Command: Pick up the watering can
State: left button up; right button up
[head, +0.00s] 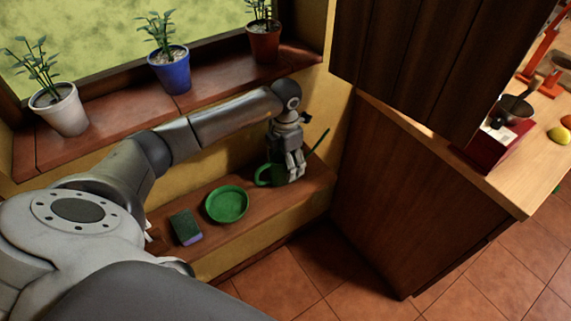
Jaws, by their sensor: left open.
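The green watering can (277,174) stands on the low brown ledge under the window, at its right end. Its handle loop shows on the left and its thin spout points up to the right. My left gripper (294,170) reaches down over the can from above and is open. The fingers hide much of the can's body, and I cannot tell whether they touch it. My right gripper is not in view.
A green dish (227,204) and a dark green and purple sponge (186,227) lie left of the can. Potted plants in white (62,112), blue (171,74) and red (263,43) pots line the sill above. A wooden cabinet side (420,200) bounds the right.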

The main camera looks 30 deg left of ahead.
pick_arm(q)
jog(key=shift+c, duration=0.3)
jog(key=c, duration=1.4)
jog(key=shift+c, duration=0.4)
jog(key=shift+w+r, duration=0.1)
jog(key=shift+r, duration=0.1)
